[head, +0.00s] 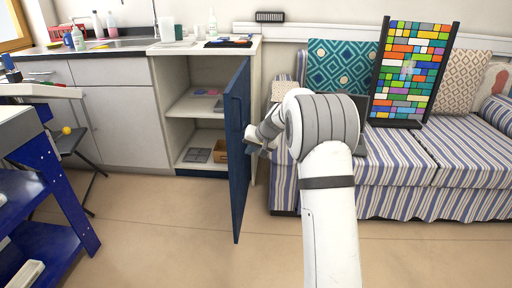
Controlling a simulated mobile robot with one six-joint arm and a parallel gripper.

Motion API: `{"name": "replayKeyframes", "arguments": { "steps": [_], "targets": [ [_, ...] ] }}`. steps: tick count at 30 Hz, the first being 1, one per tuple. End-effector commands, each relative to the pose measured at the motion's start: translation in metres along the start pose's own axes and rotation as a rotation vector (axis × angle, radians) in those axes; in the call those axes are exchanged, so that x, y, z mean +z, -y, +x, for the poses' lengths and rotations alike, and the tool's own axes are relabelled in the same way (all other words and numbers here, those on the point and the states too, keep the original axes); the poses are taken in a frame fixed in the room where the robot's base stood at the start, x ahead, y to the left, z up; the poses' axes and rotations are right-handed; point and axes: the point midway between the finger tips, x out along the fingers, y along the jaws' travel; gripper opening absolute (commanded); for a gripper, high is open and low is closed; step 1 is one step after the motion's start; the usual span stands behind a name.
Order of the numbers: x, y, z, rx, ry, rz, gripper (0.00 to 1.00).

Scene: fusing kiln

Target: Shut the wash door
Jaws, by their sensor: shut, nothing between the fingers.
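The wash door (238,150) is a dark blue cabinet door in the head view. It stands wide open, seen nearly edge-on, swung out from the right side of the open cabinet below the counter. Inside the cabinet (200,100) a shelf and the floor hold small items. My gripper (251,146) is shut and empty at the outer, right-hand face of the door, about mid-height. Its tips are very near the door or touching it; I cannot tell which. My white arm hides part of the sofa behind it.
A striped sofa (450,165) with cushions and a colourful glass panel (408,75) stands at right. A blue bench (50,185) and a dark folding stand (85,165) are at left. Bare floor (165,235) lies before the cabinet and left of the door.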

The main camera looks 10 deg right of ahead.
Motion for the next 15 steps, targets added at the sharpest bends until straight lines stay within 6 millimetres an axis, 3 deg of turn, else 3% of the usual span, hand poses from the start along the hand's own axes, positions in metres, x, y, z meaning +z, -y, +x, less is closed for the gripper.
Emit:
{"name": "replayKeyframes", "arguments": {
  "steps": [2, 6, 15],
  "targets": [
    [0.002, 0.002, 0.018, -0.001, 0.001, -0.003, 0.00],
    [0.001, 0.023, 0.024, -0.001, -0.001, -0.005, 0.00],
    [0.000, 0.037, 0.030, 0.000, 0.000, -0.002, 0.00]
  ]
}}
